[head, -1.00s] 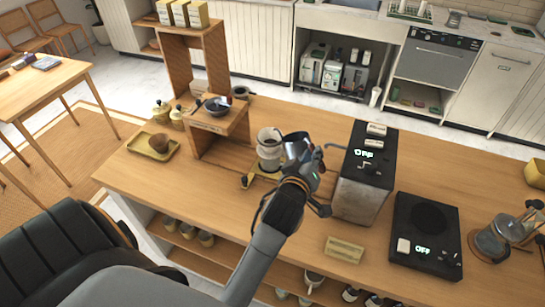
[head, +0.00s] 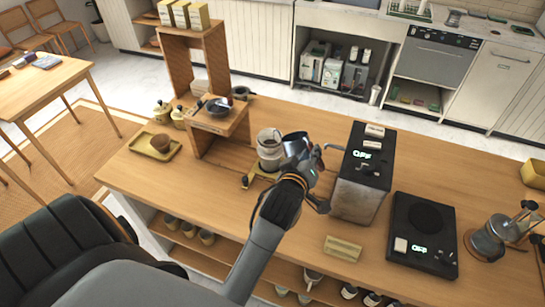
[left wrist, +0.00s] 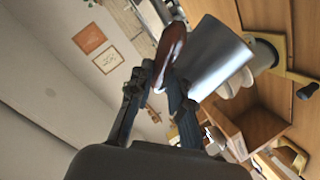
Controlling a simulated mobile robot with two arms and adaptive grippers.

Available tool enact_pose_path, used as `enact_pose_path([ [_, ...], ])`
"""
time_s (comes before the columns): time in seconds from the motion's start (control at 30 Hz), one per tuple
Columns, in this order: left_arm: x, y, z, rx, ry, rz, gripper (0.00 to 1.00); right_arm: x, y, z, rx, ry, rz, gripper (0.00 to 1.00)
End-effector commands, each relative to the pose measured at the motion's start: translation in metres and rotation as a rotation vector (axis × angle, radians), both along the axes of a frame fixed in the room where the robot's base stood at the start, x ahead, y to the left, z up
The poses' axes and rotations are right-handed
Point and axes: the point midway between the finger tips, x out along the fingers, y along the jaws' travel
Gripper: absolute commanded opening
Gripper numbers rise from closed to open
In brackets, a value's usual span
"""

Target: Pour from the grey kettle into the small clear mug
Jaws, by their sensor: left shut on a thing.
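The grey kettle (head: 293,143) is in my left gripper (head: 306,168), over the middle of the counter. In the left wrist view my left gripper (left wrist: 162,84) is shut on the kettle's brown handle (left wrist: 169,48). The kettle's metal body (left wrist: 213,62) is beside the fingers. A clear glass vessel (head: 269,154) with a pale collar stands on a small yellow base just left of the kettle; the kettle and gripper partly cover this area. I cannot tell whether it is the small clear mug. No liquid stream shows. My right gripper is not in view.
A tall black-topped machine (head: 361,185) stands close to the right of my left gripper. A black scale (head: 424,228) lies farther right. A wooden stand (head: 225,128) holds a dark bowl (head: 218,107). A yellow tray (head: 155,148) is at left. The counter's front left is clear.

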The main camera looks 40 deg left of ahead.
Motion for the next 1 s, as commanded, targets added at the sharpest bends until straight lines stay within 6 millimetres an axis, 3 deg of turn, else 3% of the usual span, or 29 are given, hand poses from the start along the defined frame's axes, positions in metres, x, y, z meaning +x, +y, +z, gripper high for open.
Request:
enact_pose_path([
  [1.0,0.003,0.006,0.017,-0.076,0.021,0.001,0.00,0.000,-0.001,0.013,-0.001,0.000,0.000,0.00],
])
